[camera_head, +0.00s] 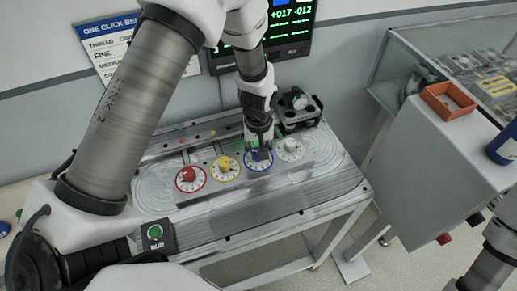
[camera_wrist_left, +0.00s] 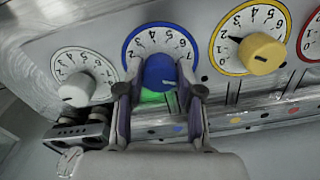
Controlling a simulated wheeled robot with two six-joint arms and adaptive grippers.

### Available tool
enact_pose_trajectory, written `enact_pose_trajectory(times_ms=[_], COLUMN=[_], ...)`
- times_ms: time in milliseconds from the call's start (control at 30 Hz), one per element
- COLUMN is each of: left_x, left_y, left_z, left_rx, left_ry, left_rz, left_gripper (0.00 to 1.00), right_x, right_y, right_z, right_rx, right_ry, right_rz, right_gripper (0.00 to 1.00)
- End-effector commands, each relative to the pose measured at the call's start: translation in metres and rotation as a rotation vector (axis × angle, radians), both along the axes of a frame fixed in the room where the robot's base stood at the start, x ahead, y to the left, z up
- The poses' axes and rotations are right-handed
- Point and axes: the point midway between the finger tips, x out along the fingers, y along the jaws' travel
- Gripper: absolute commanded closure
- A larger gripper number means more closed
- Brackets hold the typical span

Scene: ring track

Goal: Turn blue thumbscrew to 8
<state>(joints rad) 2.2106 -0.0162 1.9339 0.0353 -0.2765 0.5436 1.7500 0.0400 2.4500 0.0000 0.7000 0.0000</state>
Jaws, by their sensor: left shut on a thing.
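The blue thumbscrew (camera_wrist_left: 158,72) sits at the centre of a white dial with a blue rim (camera_wrist_left: 133,45), numbered around its edge. My left gripper (camera_wrist_left: 157,94) is shut on the blue thumbscrew, with one finger on each side. A light mark shows on the knob's lower right side, but I cannot tell which number it points to. In the head view the blue dial (camera_head: 249,166) lies on the metal table under my left gripper (camera_head: 259,150), which mostly hides the knob. My right gripper is not in view.
A yellow knob (camera_head: 225,163) and a red knob (camera_head: 188,174) stand left of the blue dial, a white knob (camera_head: 291,145) right. A black holder (camera_head: 300,115) stands behind. A green button box (camera_head: 156,236) is at the table's front left. A display (camera_head: 290,30) hangs behind.

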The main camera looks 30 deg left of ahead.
Motion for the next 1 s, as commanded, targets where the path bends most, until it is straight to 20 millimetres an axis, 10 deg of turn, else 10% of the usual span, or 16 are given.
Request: enact_pose_trajectory(times_ms=[667, 700, 767, 1000], left_x=[-0.0018, -0.0018, -0.0017, -0.0007], left_y=[0.0000, 0.0000, 0.0000, 0.0000], left_z=[-0.0024, -0.0024, -0.0023, -0.0010], left_rx=[0.000, 0.000, 0.000, 0.000], left_ry=[0.005, 0.005, 0.005, 0.002], left_rz=[-0.097, -0.097, -0.097, -0.096], left_gripper=[0.99, 0.57, 0.39, 0.39], right_x=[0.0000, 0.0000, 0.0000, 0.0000], right_y=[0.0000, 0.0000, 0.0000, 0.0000], right_z=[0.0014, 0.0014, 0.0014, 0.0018], right_rx=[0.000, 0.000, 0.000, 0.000], right_ry=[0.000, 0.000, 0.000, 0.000], right_rz=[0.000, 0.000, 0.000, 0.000], right_gripper=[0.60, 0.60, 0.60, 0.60])
